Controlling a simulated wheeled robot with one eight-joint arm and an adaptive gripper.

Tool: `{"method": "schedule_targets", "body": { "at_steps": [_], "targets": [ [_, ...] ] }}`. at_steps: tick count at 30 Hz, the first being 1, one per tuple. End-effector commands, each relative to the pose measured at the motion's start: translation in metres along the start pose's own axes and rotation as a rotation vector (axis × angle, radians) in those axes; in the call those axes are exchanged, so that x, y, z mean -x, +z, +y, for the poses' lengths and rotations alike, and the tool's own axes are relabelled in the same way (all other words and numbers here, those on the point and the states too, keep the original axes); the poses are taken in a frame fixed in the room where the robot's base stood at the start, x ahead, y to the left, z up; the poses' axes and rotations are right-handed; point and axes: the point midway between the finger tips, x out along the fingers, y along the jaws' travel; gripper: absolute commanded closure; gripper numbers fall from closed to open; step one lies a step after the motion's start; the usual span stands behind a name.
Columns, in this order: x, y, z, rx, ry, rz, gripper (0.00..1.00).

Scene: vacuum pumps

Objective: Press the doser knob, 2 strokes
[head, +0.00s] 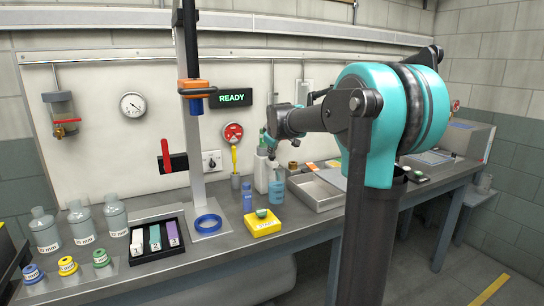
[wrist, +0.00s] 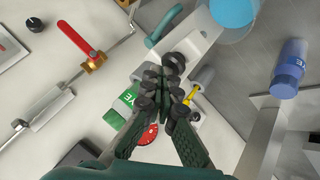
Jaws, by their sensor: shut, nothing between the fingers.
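The doser appears to be the white bottle (head: 261,177) at the back of the bench, beside a beaker of blue liquid (head: 277,192). My gripper (head: 269,153) is above it, pointing down. In the wrist view the shut, empty fingertips (wrist: 165,77) lie over a pale part that looks like the doser's top (wrist: 203,34). A teal spout-like piece (wrist: 164,26) shows beside it, and the blue beaker (wrist: 236,12) is at the upper edge.
A blue dye bottle (head: 248,196) stands at front left of the doser. A grey tray (head: 316,191) lies to the right. The stand post (head: 191,130) rises on the left. A green-labelled bottle (wrist: 126,98) is close to the fingers.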

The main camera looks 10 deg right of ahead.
Motion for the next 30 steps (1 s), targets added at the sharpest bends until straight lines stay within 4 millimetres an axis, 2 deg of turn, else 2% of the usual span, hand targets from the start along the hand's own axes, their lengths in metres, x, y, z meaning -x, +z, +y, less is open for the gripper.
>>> {"method": "schedule_targets", "body": {
  "at_steps": [22,30],
  "targets": [
    [-0.0036,0.0028,-0.0025,0.000,0.000,-0.001,1.00],
    [0.0021,-0.0015,0.0018,0.000,0.000,-0.001,1.00]
  ]
}}
